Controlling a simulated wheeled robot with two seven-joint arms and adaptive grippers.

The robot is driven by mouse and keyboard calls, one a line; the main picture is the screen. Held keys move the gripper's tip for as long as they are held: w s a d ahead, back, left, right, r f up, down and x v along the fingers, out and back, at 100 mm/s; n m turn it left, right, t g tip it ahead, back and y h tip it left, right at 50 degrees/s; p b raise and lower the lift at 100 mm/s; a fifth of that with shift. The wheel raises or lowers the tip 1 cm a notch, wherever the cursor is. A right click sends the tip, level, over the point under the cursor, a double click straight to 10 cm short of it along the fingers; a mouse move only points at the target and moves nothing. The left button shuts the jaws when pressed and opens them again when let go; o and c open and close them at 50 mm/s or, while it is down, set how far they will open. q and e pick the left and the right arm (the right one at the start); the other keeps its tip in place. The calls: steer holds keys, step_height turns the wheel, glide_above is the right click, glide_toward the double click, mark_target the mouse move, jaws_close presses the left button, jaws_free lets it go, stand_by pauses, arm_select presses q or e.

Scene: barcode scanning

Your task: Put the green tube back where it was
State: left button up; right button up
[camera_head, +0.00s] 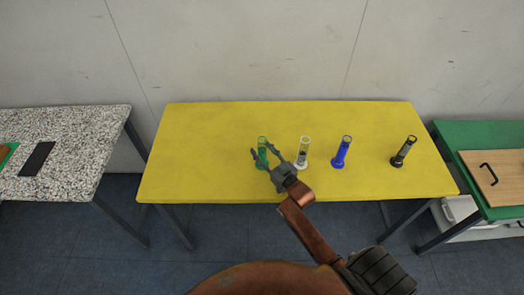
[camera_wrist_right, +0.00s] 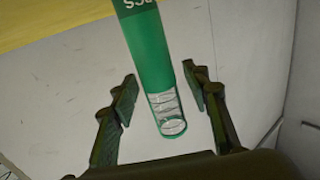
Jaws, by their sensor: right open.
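The green tube (camera_head: 262,144) stands upright on the yellow table, left of the other tubes, partly hidden by my right gripper (camera_head: 265,156). In the right wrist view the green tube (camera_wrist_right: 155,60) has white lettering and a clear end toward the camera. There the open fingers of my right gripper (camera_wrist_right: 163,88) lie on either side of the tube, with gaps on both sides. My left gripper is not in view.
On the yellow table (camera_head: 220,125), a clear-white tube (camera_head: 304,147), a blue tube (camera_head: 343,150) and a black tube (camera_head: 404,151) stand to the right. The table left of the green tube is clear. A speckled table (camera_head: 80,130) and a green table (camera_head: 470,135) flank it.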

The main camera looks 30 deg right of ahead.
steer(key=shift+r, duration=0.15)
steer(key=shift+s, duration=0.35)
steer(key=s, duration=1.1)
steer(key=shift+s+d+p, duration=0.15)
steer(key=shift+d+p, duration=0.05)
steer(key=shift+p, duration=0.1)
